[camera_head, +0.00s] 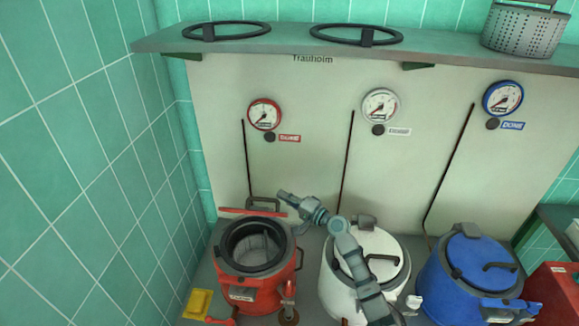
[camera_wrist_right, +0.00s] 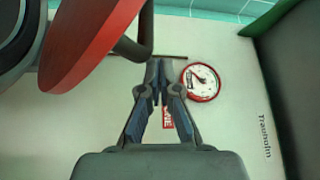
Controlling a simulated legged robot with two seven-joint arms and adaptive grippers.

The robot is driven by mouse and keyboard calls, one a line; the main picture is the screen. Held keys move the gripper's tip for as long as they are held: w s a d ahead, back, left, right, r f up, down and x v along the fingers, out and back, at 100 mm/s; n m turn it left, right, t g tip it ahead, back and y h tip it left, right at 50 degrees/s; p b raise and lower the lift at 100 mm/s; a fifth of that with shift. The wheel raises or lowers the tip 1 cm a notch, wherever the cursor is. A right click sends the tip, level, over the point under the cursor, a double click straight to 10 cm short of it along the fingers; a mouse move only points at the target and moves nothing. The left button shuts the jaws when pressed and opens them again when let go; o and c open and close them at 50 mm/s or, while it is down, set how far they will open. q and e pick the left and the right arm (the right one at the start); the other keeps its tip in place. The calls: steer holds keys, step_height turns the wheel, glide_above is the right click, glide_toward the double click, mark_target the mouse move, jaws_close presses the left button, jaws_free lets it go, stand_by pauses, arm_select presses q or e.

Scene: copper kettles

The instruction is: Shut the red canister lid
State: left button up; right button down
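The red canister (camera_head: 262,291) stands at the left of the row, its dark round mouth open. Its red lid (camera_head: 240,212) is tipped up at the back, seen nearly edge-on, with a dark handle (camera_head: 264,200) behind it. In the right wrist view the lid (camera_wrist_right: 95,45) fills the upper left, with its handle (camera_wrist_right: 137,48) beside my fingertips. My right gripper (camera_head: 282,194) is just right of the handle, behind the lid's right end. In the wrist view its fingertips (camera_wrist_right: 157,66) meet with nothing visible between them. Whether it touches the handle is unclear. My left gripper is out of view.
A white canister (camera_head: 338,290) stands under my right arm, and a blue canister (camera_head: 470,260) stands further right; both are lidded. Behind is a panel with a red gauge (camera_head: 265,114). A shelf (camera_head: 285,41) overhangs it. A tiled wall closes the left.

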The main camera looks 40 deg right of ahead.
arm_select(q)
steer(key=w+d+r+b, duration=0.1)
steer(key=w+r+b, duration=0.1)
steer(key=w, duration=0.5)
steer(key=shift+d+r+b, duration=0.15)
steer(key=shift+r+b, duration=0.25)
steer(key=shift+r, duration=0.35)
arm_select(e)
steer(key=s+a+f, duration=0.4)
steer(key=a+f, duration=0.1)
steer(key=f, duration=0.2)
steer(key=shift+s+a, duration=0.2)
steer(key=shift+s, duration=0.05)
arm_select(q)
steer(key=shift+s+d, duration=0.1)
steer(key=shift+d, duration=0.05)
arm_select(e)
steer(key=shift+d+f, duration=0.2)
steer(key=shift+d, duration=0.1)
steer(key=shift+s, duration=0.1)
steer(key=s+d+f, duration=0.1)
steer(key=s+d, duration=0.1)
steer(key=s, duration=0.9)
steer(key=shift+s+d, duration=0.15)
steer(key=shift+s, duration=0.15)
steer(key=shift+f, duration=0.1)
